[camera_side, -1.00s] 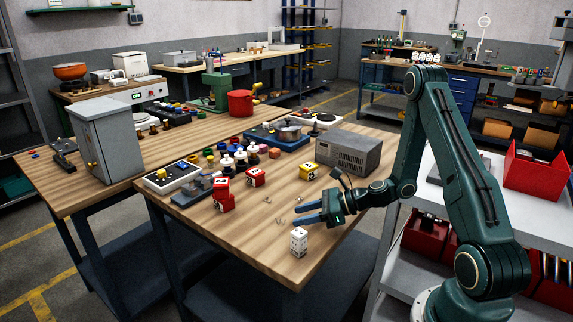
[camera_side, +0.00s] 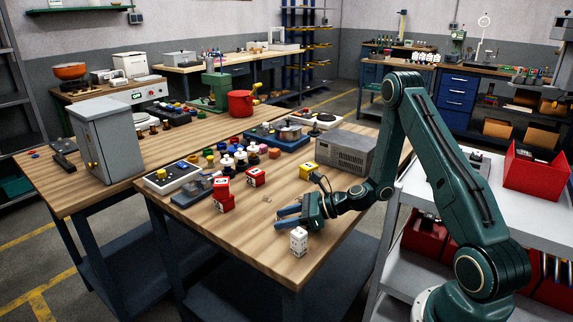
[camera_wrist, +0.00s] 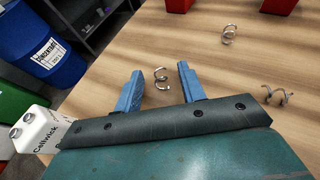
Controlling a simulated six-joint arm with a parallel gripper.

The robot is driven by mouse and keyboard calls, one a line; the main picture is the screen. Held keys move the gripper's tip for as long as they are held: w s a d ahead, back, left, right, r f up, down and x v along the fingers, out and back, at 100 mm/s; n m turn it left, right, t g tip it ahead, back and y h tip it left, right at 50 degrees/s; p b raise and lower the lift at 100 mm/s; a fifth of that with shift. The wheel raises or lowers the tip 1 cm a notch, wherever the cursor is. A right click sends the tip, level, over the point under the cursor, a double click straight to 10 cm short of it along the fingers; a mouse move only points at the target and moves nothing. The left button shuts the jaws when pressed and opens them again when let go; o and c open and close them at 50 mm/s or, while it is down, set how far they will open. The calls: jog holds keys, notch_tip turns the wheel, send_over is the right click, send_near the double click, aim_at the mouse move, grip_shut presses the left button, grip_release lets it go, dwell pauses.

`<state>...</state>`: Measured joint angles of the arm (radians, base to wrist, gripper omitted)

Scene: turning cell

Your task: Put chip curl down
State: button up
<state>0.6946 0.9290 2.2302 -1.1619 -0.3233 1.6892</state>
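A silvery coiled chip curl (camera_wrist: 161,78) shows in the wrist view between the two blue fingers of my gripper (camera_wrist: 160,68). The fingers are apart, with a gap on both sides of the curl. I cannot tell if the curl rests on the wood or sits slightly above it. Two other chip curls lie on the table, one farther ahead (camera_wrist: 229,34) and one at the right (camera_wrist: 277,95). In the side view my gripper (camera_side: 278,218) is low over the workbench (camera_side: 232,235), and the curl between its fingers cannot be made out.
A white labelled block (camera_side: 298,241) stands close in front of my gripper and shows at the left in the wrist view (camera_wrist: 42,133).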

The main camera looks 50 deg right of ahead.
dwell(0.3)
grip_shut()
jog(key=shift+r, duration=0.2)
notch_tip(320, 180, up, 20)
jog(key=shift+f, duration=0.2)
dwell(1.0)
dwell(0.5)
